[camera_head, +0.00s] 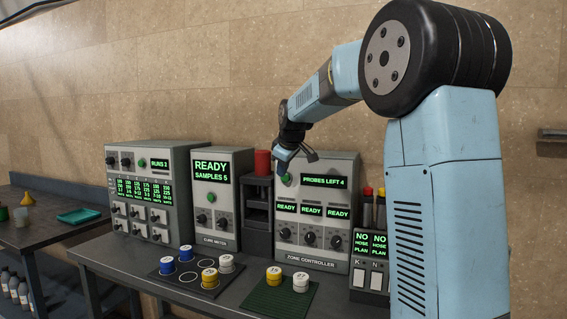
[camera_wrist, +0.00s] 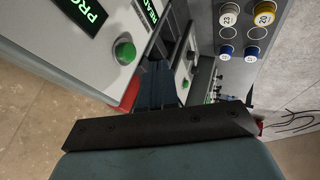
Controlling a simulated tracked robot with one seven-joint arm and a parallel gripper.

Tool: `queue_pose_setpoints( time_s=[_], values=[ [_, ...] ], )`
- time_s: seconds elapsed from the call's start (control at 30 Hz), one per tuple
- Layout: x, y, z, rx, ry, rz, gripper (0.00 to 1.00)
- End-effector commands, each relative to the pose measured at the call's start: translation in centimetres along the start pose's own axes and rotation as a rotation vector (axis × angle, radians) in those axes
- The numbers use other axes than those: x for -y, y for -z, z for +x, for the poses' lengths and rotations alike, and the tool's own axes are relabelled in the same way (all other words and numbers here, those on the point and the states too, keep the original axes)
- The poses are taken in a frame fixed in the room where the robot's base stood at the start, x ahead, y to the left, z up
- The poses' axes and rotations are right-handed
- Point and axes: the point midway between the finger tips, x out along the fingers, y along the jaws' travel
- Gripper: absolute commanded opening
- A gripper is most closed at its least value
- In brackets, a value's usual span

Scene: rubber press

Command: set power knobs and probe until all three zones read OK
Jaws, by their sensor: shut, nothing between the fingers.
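The zone controller (camera_head: 318,265) stands at the right of the bench. Its upper display (camera_head: 324,181) reads PROBES LEFT 4. Three zone displays (camera_head: 311,210) each read READY. Below them are three dark power knobs (camera_head: 309,238). A green button (camera_head: 287,179) sits at its upper left; a green button (camera_wrist: 124,51) shows large in the wrist view beside a partly cut PRO display. My gripper (camera_head: 297,158) is shut and empty, in front of the controller's upper left, above the green button. Contact with the panel cannot be told.
Left of the controller stand a press with a red top (camera_head: 262,163), a cure meter (camera_head: 217,187) reading READY SAMPLES 5, and a wider unit (camera_head: 152,163) reading RUNS 2. Pucks lie on a black mat (camera_head: 160,277) and green mat (camera_head: 255,303). A NO HOSE PLAN box (camera_head: 369,296) is at right.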

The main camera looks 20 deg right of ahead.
Motion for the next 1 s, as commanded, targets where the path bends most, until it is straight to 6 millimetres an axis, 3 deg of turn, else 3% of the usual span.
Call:
queue_pose_setpoints(
  time_s=[0.27, 0.53, 1.0],
  values=[
    [0.0, 0.0, 5.0, 0.001, 0.001, 0.0, 0.0],
    [-3.0, -0.1, 6.1, 0.0, -0.001, 0.002, 0.0],
    [-3.6, -0.1, 6.4, 0.0, -0.001, 0.001, 0.0]
  ],
)
